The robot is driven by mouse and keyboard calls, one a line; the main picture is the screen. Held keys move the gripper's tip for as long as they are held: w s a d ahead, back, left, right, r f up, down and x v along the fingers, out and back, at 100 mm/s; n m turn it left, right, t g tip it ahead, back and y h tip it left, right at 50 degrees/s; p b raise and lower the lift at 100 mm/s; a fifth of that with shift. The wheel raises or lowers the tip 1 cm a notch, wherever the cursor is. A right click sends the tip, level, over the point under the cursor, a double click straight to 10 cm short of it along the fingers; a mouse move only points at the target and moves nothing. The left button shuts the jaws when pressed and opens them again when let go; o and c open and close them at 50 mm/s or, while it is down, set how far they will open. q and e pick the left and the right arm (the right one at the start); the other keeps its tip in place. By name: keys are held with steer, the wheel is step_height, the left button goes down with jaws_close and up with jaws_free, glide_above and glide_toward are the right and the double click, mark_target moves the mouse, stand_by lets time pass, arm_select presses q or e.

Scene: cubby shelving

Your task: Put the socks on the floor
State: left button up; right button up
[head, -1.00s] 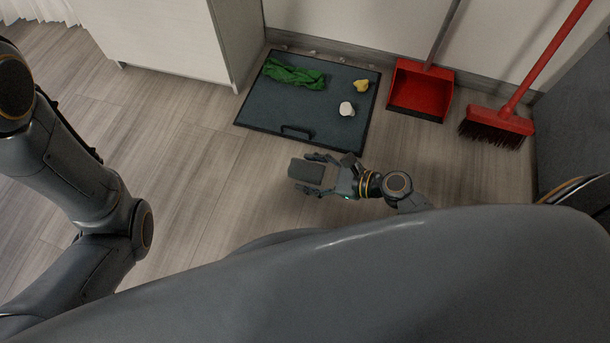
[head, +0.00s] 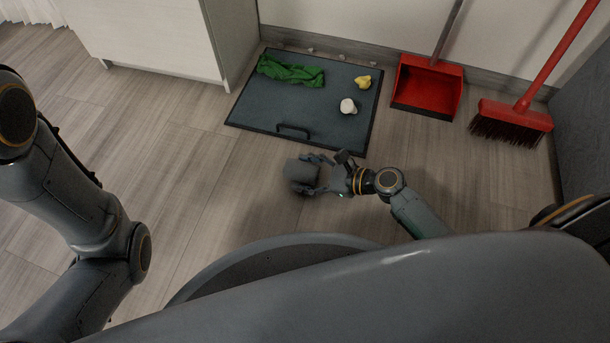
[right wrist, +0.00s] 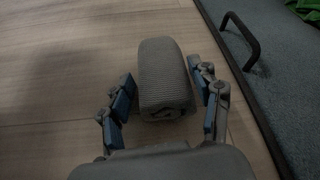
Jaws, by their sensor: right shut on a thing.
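The socks are a grey ribbed roll (head: 300,171), low over or on the wood floor just in front of the dark panel; I cannot tell whether they touch the floor. My right gripper (head: 312,174) is shut on the socks. In the right wrist view the rolled socks (right wrist: 164,78) sit between the blue-padded fingers of the right gripper (right wrist: 167,100), tilted slightly. My left arm shows at the left of the head view, but its gripper is out of view.
A dark panel with a handle (head: 260,115) lies behind the socks. On it are a green cloth (head: 291,71), a yellow item (head: 363,82) and a white item (head: 348,106). A red dustpan (head: 427,88) and red broom (head: 512,120) stand right. The floor (head: 150,150) at left is clear.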

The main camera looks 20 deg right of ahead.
steer(key=o, duration=1.1)
